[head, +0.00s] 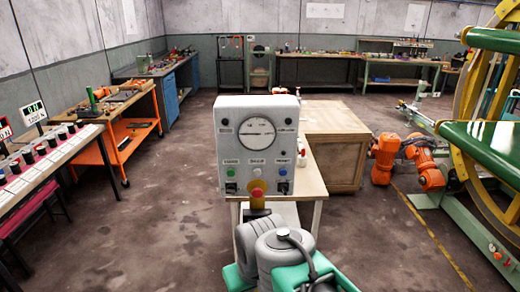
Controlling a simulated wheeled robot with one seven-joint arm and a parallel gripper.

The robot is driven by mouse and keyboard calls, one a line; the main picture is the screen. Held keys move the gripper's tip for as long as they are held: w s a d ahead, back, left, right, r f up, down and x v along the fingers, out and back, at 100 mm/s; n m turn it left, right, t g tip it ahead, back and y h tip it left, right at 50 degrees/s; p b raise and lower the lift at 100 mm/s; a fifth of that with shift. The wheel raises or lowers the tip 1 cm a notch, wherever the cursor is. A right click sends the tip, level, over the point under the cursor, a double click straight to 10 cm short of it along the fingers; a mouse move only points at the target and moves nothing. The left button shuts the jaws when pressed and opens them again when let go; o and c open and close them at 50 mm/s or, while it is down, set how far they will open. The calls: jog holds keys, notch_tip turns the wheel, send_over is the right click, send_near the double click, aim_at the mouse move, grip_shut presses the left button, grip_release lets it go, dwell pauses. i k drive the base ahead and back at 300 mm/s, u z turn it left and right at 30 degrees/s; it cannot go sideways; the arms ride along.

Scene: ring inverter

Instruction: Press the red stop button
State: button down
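The red stop button (257,191) is a small red knob on a yellow mount, low on the front of the grey control box (232,158). The box faces me and has a round gauge above a row of green, white and blue buttons. Grey rounded parts with green pieces and a dark cable, apparently my own arm, rise from the bottom edge in front of the box. I cannot make out the fingertips of my gripper or whether they touch anything. The red knob itself shows clear.
The box stands on a small table (312,186), with a wooden crate (335,150) behind to the right. Orange machine parts (386,155) and a large green and yellow frame (460,165) stand at right. Workbenches line the left and back.

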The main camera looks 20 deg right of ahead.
aim_at(257, 193)
jog(key=z, duration=0.05)
jog(key=k, duration=0.65)
jog(key=u, duration=0.45)
jog(key=i, duration=1.05)
jog(key=u, duration=0.9)
